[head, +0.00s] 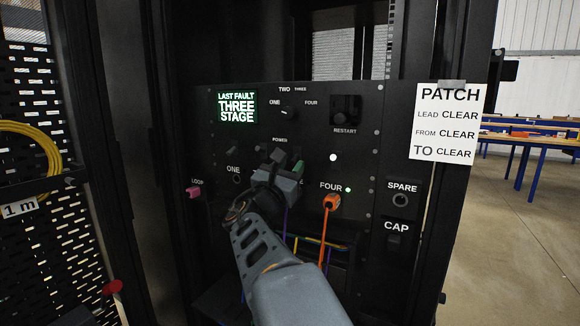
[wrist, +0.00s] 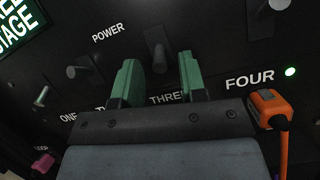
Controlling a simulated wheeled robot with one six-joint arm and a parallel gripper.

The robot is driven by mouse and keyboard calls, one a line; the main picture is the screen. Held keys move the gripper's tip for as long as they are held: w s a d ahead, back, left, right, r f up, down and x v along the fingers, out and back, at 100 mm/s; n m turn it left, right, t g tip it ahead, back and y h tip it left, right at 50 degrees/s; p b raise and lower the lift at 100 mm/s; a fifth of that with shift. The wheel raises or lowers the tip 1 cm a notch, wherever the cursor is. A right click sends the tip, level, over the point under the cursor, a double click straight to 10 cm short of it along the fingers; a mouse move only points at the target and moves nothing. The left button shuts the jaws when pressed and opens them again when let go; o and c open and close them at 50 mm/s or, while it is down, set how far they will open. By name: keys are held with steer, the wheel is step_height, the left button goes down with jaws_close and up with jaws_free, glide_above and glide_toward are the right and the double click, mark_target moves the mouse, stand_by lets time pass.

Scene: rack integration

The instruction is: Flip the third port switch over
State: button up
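A dark panel (head: 225,135) carries a row of small toggle switches under the POWER label. In the wrist view the third switch (wrist: 155,46) stands above the THREE label, between my fingers in the picture and slightly beyond their tips. I cannot tell whether it touches them. Other switches show to its left (wrist: 86,70) and right (wrist: 260,24). My gripper (wrist: 160,74) has two green fingers, spread apart with nothing held. In the head view my gripper (head: 284,160) is in front of the panel and hides port three and the switch.
An orange plug (head: 331,203) sits at port FOUR, beside a lit green light (head: 348,190); its cable hangs down. A pink plug (head: 194,192) is at LOOP. The screen (head: 237,106) reads LAST FAULT THREE STAGE. A PATCH sheet (head: 446,124) hangs at right.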

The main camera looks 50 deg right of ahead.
steer(key=shift+d+r, duration=0.1)
steer(key=shift+d, duration=0.15)
jaws_close()
stand_by(0.3)
